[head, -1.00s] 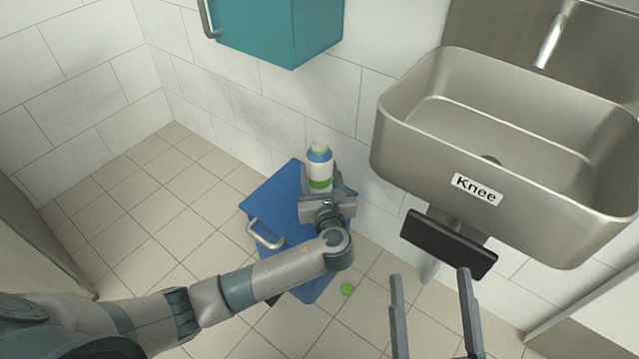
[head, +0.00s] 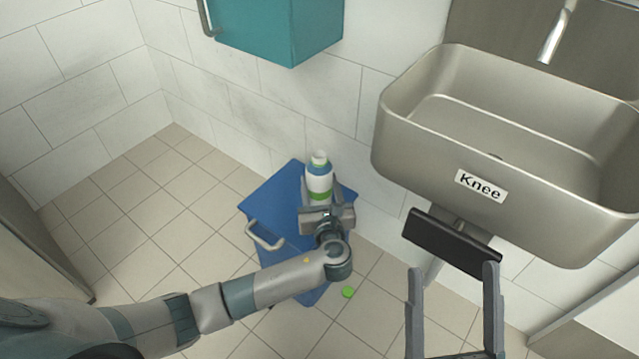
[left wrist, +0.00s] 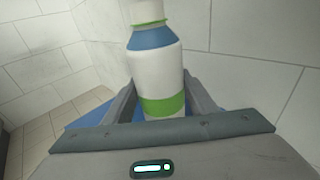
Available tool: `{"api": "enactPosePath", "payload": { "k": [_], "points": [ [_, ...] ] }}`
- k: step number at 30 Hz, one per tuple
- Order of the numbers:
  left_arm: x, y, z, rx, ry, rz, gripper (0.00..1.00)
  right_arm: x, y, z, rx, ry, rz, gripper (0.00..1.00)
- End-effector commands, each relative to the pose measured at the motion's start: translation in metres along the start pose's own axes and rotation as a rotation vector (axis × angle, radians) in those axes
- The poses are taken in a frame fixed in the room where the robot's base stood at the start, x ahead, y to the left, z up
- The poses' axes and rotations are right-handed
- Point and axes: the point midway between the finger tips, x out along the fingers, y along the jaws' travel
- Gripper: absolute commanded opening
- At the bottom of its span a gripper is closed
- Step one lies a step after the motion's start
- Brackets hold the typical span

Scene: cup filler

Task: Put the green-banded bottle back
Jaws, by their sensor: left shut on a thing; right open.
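The green-banded bottle (head: 319,180) is white with a blue shoulder and a green band near its base. It stands about upright over the blue cabinet or bin (head: 275,195) by the wall. My left gripper (head: 322,205) is shut on the bottle low down, around its green band. In the left wrist view the bottle (left wrist: 157,75) is between the two fingers. I cannot tell whether its base touches the blue top. My right gripper (head: 453,290) is open and empty, in front of the sink.
A steel sink (head: 500,150) with a "Knee" label and a black knee panel (head: 452,242) is at the right. A teal wall cabinet (head: 275,25) hangs above. The tiled floor at left is clear.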

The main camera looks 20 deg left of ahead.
Motion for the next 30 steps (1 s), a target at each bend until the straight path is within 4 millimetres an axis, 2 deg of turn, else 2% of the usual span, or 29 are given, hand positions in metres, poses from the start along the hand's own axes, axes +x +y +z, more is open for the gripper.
{"api": "enactPosePath", "payload": {
  "k": [1,3,16,23,26,30],
  "points": [
    [0.000,0.000,-0.001,0.000,0.000,0.000,0.56,0.000,0.000,0.000,0.000,-0.001,0.000,0.74],
    [0.000,0.000,0.000,0.000,0.000,0.000,0.70,0.000,0.000,0.000,0.000,-0.001,0.000,0.74],
    [-0.001,0.000,0.003,0.000,0.001,-0.001,0.70,0.000,0.000,0.000,0.000,0.001,0.000,0.74],
    [-0.025,0.000,0.003,-0.001,0.003,-0.001,0.70,0.000,-0.005,0.004,0.009,-0.053,-0.001,0.74],
    [-0.041,0.000,0.003,-0.001,0.005,-0.002,0.70,-0.015,-0.013,0.023,0.029,-0.163,-0.002,0.74],
    [-0.063,0.000,0.004,-0.001,0.003,-0.001,0.70,-0.017,-0.009,0.041,0.029,-0.261,0.004,0.74]
  ]
}}
